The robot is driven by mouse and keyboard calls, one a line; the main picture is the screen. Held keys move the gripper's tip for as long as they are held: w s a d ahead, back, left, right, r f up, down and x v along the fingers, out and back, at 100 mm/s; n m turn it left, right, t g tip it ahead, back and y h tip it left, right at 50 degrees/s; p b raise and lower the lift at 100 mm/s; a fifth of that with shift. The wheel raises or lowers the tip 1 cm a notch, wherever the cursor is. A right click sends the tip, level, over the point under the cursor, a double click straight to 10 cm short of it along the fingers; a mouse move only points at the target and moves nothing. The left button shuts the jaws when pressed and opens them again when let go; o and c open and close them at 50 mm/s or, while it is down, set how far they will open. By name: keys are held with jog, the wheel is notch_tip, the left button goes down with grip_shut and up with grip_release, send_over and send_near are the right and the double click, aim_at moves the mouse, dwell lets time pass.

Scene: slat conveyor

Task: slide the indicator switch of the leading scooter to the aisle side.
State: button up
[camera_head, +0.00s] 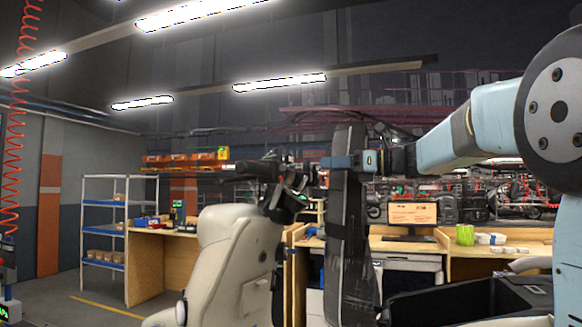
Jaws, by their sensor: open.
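The nearest scooter has a cream front body (232,262) at lower centre. Dark handlebar parts (287,205) sit at its upper right. What looks like its black seat (350,235) stands upright to the right. My arm reaches in from the right, passing across the seat's upper part in the picture. My gripper (268,172) is dark and open, at the handlebar's height. Dark gripper and handlebar parts overlap here, so I cannot tell whether they touch. I cannot make out the indicator switch.
A shelf rack (118,235) and wooden workbenches (160,262) stand behind at left. A monitor (413,214) and a green container (465,235) are on the bench at right. A red coiled hose (14,130) hangs at far left. Floor shows free at lower left.

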aim_at(285, 166)
jog(key=x, duration=1.1)
jog(key=shift+a, duration=0.3)
jog(key=shift+c, duration=0.4)
grip_shut()
